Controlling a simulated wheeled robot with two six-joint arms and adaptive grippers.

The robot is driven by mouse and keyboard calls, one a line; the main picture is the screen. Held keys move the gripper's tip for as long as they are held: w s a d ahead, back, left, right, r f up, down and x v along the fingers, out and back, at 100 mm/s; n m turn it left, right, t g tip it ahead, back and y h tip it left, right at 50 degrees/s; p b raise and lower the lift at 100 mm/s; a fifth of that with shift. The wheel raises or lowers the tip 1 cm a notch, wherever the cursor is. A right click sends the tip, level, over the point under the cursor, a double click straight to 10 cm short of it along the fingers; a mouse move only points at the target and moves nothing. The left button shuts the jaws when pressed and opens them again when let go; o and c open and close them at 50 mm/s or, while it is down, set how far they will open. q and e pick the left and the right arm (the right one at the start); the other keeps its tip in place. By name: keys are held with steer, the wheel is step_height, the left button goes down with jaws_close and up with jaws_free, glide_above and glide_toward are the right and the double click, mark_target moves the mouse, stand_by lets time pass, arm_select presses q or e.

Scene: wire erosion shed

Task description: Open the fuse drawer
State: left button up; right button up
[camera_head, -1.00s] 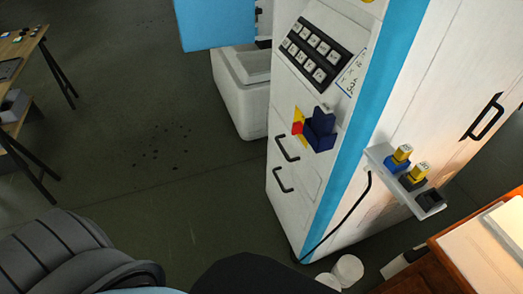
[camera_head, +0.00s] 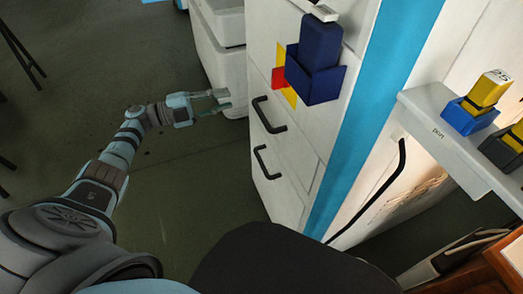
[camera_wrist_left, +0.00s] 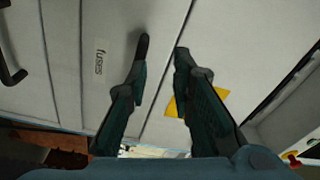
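The white cabinet front (camera_head: 290,150) has two drawers, both flush, with black bar handles. The upper handle (camera_head: 268,115) and the lower handle (camera_head: 266,162) are seen in the head view. In the left wrist view, a small label reading "fuses" (camera_wrist_left: 99,57) is on a white panel, and a black handle (camera_wrist_left: 10,75) is at the left edge. I cannot tell which drawer carries the label. My left gripper (camera_head: 222,100) is open and empty, left of the upper handle and apart from it; its fingers also show in the left wrist view (camera_wrist_left: 162,46). My right gripper is out of view.
A dark blue holder (camera_head: 313,80) juts from the cabinet above the drawers, beside a red and yellow plate. A shelf (camera_head: 440,130) with yellow-topped blocks sticks out at right. A white bin (camera_head: 215,60) stands behind my left gripper. A black cable hangs by the blue stripe.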

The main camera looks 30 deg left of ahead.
mark_target(262, 114)
arm_select(q)
steer(key=s+m+g+h+b, duration=0.1)
steer(key=s+m+g+b, duration=0.3)
steer(key=s+m+g, duration=0.15)
steer(key=shift+m+g, duration=0.35)
steer(key=x, duration=0.9)
steer(key=w+r+b+x, duration=0.1)
steer(key=x, duration=0.4)
steer(key=shift+a, duration=0.15)
jaws_close()
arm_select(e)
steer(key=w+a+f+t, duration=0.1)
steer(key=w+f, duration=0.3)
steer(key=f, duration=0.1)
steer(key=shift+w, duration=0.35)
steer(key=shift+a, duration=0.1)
